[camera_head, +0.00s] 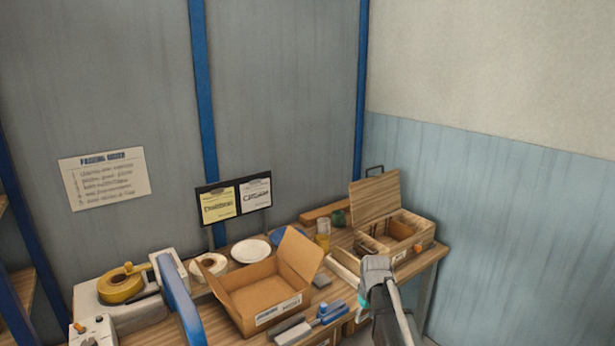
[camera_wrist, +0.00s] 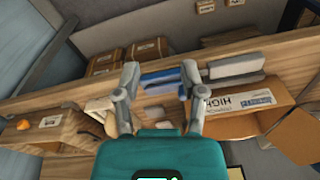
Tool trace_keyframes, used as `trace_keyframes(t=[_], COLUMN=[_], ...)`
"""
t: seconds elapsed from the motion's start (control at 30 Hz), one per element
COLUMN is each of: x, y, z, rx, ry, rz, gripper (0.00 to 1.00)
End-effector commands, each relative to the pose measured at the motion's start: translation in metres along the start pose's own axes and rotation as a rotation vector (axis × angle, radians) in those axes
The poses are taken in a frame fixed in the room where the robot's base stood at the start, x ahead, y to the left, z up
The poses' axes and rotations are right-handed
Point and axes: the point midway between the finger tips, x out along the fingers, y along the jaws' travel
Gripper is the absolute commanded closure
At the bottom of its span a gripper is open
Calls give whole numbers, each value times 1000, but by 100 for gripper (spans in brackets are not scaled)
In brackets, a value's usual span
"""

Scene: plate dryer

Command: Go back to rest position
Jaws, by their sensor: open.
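My gripper (camera_wrist: 160,76) is open in the wrist view. Its two grey fingers stand apart with nothing held between them. Blue and grey tools (camera_wrist: 162,80) on the table's edge show behind the gap. In the head view my arm (camera_head: 378,272) rises at the lower right, in front of the table's right part; its fingertips cannot be made out there. The open cardboard box (camera_head: 262,300) is left of my arm, and the wooden box with its lid up (camera_head: 412,238) is behind and right of it. A white plate (camera_head: 251,251) lies behind the cardboard box.
The wooden table (camera_head: 432,258) is crowded. A tape dispenser (camera_head: 121,285) stands at the left, and two signs (camera_head: 234,202) stand at the back. A yellowish jar (camera_head: 323,234) is near the wooden box. Several brown boxes (camera_wrist: 146,50) lie below the table edge. The wall (camera_head: 510,225) is right.

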Motion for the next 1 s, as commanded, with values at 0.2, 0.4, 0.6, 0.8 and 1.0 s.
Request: trace_keyframes(t=[0.2,0.4,0.6,0.8,1.0], x=[-6,-11,-13,-13,-13], y=[-39,-64,-76,-78,-77], z=[84,140,166,168,168], rx=[174,315,390,405,403], ry=[-40,-70,-85,-88,-88], rz=[14,29,40,42,42], gripper=[47,47,47,47,47])
